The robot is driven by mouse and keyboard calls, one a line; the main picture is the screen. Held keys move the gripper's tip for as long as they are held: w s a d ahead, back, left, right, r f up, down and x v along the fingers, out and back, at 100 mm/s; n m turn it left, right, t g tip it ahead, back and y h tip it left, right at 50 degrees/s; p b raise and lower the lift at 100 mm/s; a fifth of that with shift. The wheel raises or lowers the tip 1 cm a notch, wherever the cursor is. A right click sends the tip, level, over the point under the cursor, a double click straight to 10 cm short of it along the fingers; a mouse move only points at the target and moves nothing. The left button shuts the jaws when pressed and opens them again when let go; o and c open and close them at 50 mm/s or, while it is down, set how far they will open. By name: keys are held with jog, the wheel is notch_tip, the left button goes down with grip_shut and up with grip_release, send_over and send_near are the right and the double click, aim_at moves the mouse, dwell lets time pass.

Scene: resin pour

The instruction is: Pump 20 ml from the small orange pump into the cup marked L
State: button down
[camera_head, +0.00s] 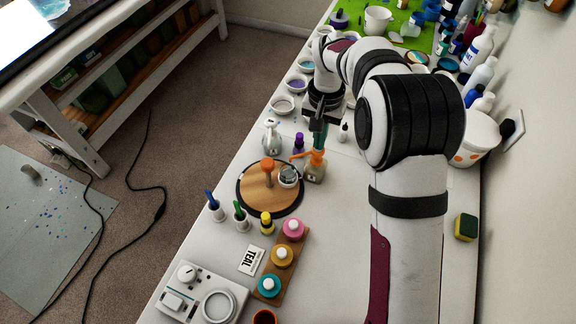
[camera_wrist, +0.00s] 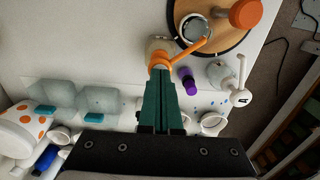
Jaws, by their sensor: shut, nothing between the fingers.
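The small orange pump (camera_head: 315,158) sits on a squat, pale bottle beside the round wooden board. In the wrist view the pump (camera_wrist: 160,59) has its nozzle pointing over a small cup (camera_wrist: 196,28) on the board. That cup (camera_head: 288,177) has a grey, clear-looking wall; I cannot read an L on it. My gripper (camera_head: 319,141) is shut and empty, pointing down directly above the pump head. In the wrist view the closed green fingertips (camera_wrist: 160,73) lie at the pump head's edge; I cannot tell whether they touch. They partly hide the pump.
The round board (camera_head: 255,199) also carries an orange-topped post (camera_head: 268,168). A purple-capped bottle (camera_head: 299,141) and a white pump bottle (camera_head: 271,138) stand close behind. Pink, amber and teal jars (camera_head: 281,256) are in front.

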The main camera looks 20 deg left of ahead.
jog(key=shift+f, duration=0.2)
jog(key=shift+f, duration=0.8)
jog(key=shift+r, duration=1.1)
jog(key=shift+f, duration=0.1)
dwell(0.5)
notch_tip(320, 180, up, 6)
jog(key=shift+r, duration=0.1)
dwell(1.1)
